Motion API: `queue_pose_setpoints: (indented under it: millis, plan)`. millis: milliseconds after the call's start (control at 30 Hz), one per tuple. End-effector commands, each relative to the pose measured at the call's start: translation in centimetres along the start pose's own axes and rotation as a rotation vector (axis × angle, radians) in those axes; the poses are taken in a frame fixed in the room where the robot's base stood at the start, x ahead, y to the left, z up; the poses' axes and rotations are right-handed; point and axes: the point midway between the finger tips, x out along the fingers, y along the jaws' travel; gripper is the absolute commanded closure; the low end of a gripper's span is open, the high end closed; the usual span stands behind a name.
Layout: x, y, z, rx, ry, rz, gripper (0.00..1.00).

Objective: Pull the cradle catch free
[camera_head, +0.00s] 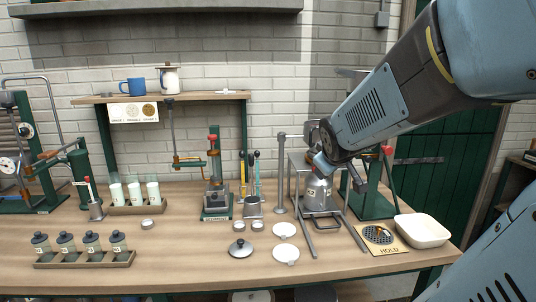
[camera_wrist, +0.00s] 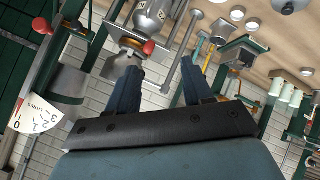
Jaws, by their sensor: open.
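A metal churn (camera_head: 318,192) stands upright in a grey cradle frame (camera_head: 308,228) on the bench, right of centre. In the wrist view the churn (camera_wrist: 151,16) appears at the top, turned over by the camera angle. Next to its end is a brass-coloured part with a red knob (camera_wrist: 148,47); I cannot tell for certain that this is the catch. My gripper (camera_wrist: 160,75) is open, with nothing visible between its two dark fingers, and the knob is beyond them. In the head view my wrist hides most of the gripper just above the churn.
A green stand (camera_head: 371,203) with a red-knobbed lever (camera_head: 387,150) is close right of the churn. A white basin (camera_head: 423,230) and a HOLD board (camera_head: 364,243) lie further right. A grey post (camera_head: 281,175) stands to the left. White lids (camera_head: 286,253) lie in front.

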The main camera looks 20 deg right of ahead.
Motion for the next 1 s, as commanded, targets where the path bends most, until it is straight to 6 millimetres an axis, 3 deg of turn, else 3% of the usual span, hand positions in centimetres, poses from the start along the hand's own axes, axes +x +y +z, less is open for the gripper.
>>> queue_pose_setpoints:
  millis: [200,500,700,1000]
  plan:
    - [5.5,6.0,1.4,-0.244,0.087,0.151,0.49]
    - [10.2,11.9,5.3,-0.571,0.227,0.314,0.49]
    - [11.5,14.1,8.9,-0.747,0.336,0.416,0.49]
    - [11.0,15.3,12.5,-0.868,0.451,0.536,0.49]
